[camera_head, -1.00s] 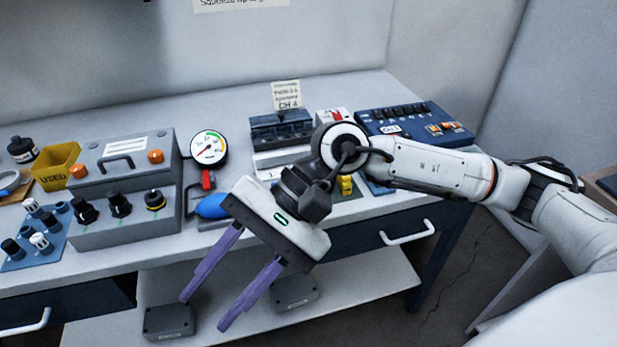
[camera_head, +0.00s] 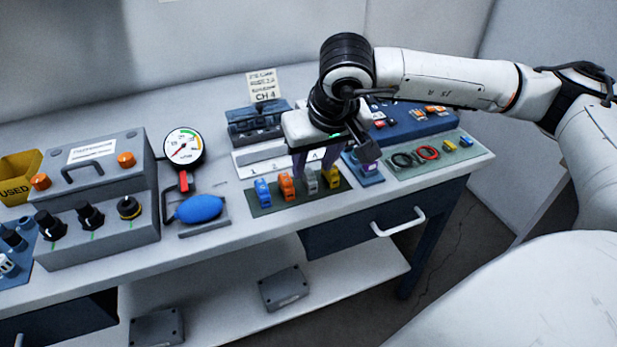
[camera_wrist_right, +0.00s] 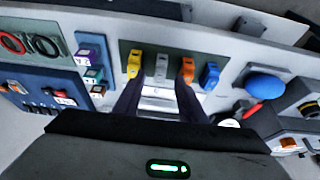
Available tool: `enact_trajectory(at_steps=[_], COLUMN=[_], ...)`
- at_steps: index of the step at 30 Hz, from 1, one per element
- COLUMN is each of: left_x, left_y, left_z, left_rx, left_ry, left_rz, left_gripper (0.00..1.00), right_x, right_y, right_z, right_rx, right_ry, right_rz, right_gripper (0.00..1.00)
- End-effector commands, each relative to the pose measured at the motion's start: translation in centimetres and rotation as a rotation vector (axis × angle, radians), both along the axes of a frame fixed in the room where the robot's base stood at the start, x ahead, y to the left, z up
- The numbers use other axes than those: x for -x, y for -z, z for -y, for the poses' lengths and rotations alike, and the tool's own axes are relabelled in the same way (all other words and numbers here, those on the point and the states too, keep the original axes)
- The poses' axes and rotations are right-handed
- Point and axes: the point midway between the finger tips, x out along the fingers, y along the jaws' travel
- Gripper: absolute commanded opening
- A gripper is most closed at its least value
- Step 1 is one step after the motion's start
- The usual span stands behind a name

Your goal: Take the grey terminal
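The grey terminal (camera_head: 311,184) stands on a dark green mat (camera_head: 265,208), between an orange terminal (camera_head: 286,187) and a yellow terminal (camera_head: 333,177). A blue terminal (camera_head: 263,192) stands at the left end of the row. My right gripper (camera_head: 314,172) is above and just behind the grey terminal, fingers pointing down. In the right wrist view its dark fingers (camera_wrist_right: 160,86) are apart, with nothing held between them. There the grey terminal (camera_wrist_right: 161,66) shows just beyond the fingertips, in line with the gap; I cannot tell whether they touch it. My left gripper is out of view.
A white labelled holder (camera_head: 262,158) lies behind the row. Left are a blue bulb (camera_head: 199,208), a gauge (camera_head: 184,147) and a grey control box (camera_head: 105,215). Right are a purple-topped blue block (camera_head: 369,168) and a green mat with rings (camera_head: 462,153).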

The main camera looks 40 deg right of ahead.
Motion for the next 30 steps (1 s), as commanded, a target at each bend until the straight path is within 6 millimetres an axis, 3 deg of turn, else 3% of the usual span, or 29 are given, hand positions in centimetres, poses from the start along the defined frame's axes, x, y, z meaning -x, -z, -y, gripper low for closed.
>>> enact_trajectory(at_steps=[7, 17, 24, 30], left_x=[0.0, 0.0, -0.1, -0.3], left_y=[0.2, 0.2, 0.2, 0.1], left_z=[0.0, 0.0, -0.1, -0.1], left_rx=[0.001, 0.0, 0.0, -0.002], left_ry=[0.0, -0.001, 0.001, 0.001], left_rz=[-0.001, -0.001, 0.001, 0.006], left_gripper=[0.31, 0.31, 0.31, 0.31], right_x=[-1.3, -1.6, -1.6, -1.6], right_y=[3.5, 4.1, 4.1, 4.1], right_z=[0.3, 0.4, 0.4, 0.4], right_rx=[0.0, 0.0, -0.002, -0.002], right_ry=[0.001, 0.0, 0.001, 0.001], right_rz=[-0.004, -0.001, -0.001, -0.001], right_gripper=[0.38, 0.38, 0.0, 0.0])
